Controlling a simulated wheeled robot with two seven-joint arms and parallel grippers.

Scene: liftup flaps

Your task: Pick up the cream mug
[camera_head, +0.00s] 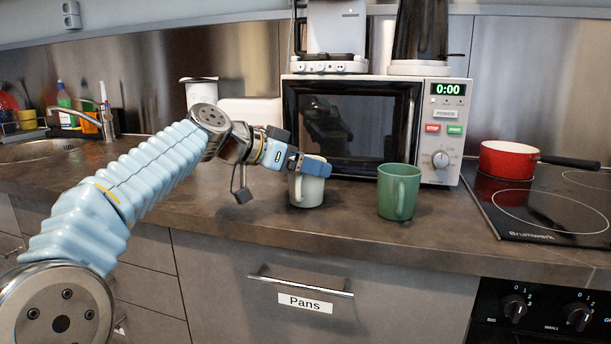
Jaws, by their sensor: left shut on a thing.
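The cream mug (307,190) stands upright on the brown counter in front of the microwave, or very close to its surface. My left gripper (312,166) comes in from the left and is shut on the mug at its upper part. The fingers hide part of the mug's rim. The mug's handle shows at its left side. My right gripper is not in view.
A green mug (399,191) stands just right of the cream mug. The microwave (352,128) is behind both. A red pan (507,160) sits on the black hob (550,209) at right.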

